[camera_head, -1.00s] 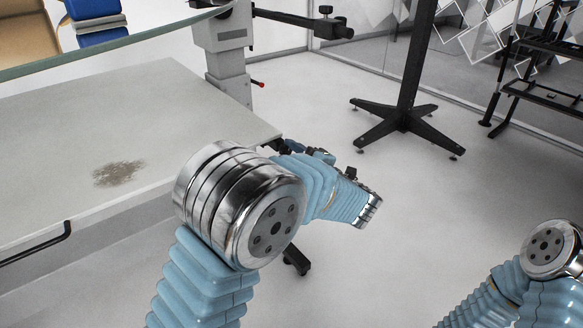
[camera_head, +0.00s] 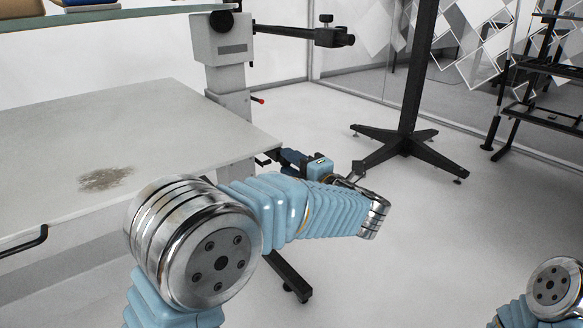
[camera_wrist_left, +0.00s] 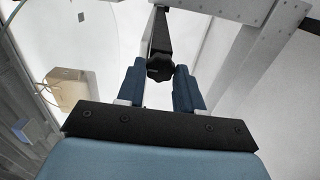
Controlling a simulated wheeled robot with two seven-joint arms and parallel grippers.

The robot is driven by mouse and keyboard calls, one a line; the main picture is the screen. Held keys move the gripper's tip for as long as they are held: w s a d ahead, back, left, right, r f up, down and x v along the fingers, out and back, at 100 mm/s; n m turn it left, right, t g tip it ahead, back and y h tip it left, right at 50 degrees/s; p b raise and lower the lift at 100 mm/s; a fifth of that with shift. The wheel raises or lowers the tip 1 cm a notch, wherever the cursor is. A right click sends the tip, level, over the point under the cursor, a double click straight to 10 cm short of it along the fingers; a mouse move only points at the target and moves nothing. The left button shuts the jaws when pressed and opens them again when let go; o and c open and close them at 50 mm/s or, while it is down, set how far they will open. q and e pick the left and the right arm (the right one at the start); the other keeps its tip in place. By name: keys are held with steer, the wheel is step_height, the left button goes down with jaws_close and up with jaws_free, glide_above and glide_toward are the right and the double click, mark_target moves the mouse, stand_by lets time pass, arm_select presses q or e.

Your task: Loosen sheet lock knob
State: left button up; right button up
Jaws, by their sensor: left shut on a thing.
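My left gripper (camera_head: 268,158) is at the right corner of the grey table, low beside its edge. In the left wrist view, its two blue fingers (camera_wrist_left: 160,84) stand on either side of a black lobed knob (camera_wrist_left: 159,68) and are shut on it. The knob sits at the end of a black bar (camera_wrist_left: 160,35). In the head view the gripped knob is too small and too covered to make out clearly. My right arm shows only at the lower right edge; its gripper is out of the picture.
The grey tabletop (camera_head: 150,125) has a brown stain (camera_head: 105,179). A grey post (camera_head: 224,60) with black arms (camera_head: 300,36) stands behind it. An upper board (camera_head: 130,14) spans the top left. A black stand (camera_head: 408,140) is farther back right. Floor between is open.

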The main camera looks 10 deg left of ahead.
arm_select(q)
steer(key=shift+f, duration=0.1)
steer(key=o, duration=1)
steer(key=p+v, duration=0.1)
steer(key=v, duration=1.3)
